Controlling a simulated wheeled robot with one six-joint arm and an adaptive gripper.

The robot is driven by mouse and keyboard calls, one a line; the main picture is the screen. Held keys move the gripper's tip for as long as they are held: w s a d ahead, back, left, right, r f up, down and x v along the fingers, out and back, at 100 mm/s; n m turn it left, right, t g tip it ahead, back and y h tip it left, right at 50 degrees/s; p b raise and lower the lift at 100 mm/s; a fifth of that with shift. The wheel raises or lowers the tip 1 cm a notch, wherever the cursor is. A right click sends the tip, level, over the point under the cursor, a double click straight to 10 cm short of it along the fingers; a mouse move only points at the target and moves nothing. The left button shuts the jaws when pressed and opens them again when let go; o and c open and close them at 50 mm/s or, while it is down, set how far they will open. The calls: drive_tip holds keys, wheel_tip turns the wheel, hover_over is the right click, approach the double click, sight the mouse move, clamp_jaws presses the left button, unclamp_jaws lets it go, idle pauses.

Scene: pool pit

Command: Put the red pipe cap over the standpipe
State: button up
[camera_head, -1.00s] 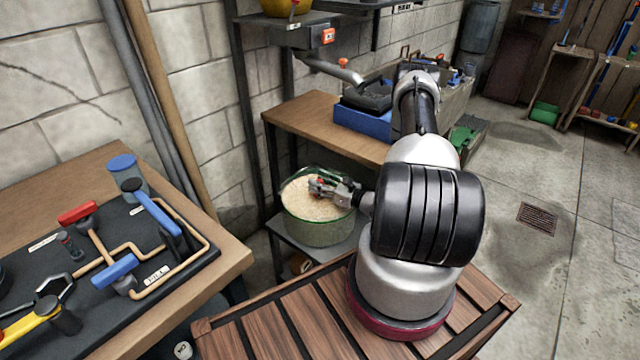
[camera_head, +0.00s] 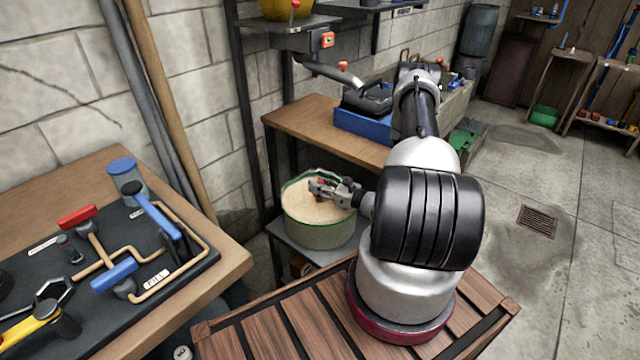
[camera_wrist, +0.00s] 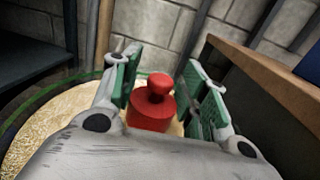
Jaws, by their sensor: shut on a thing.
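The red pipe cap (camera_wrist: 152,108) has a wide round body with a narrower knob on top. It sits between the green finger pads of my gripper (camera_wrist: 160,92) in the wrist view, and the gripper is shut on it. In the head view my gripper (camera_head: 322,188) is over the pale fill of a round tub, with only a little red showing between the fingers. I cannot tell whether the cap's underside touches the fill. I cannot pick out the standpipe in either view.
The bench's edge (camera_wrist: 262,82) is close on the right in the wrist view. A table with valves and pipes (camera_head: 225,254) is at the left. A block wall is behind.

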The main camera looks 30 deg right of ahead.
drive_tip(key=shift+f, duration=0.8)
drive_tip(key=shift+r, duration=0.1)
drive_tip(key=shift+r, duration=0.7)
drive_tip(key=shift+f, duration=0.8)
idle(0.8)
drive_tip(key=o, duration=0.6)
drive_tip(key=shift+o, duration=0.2)
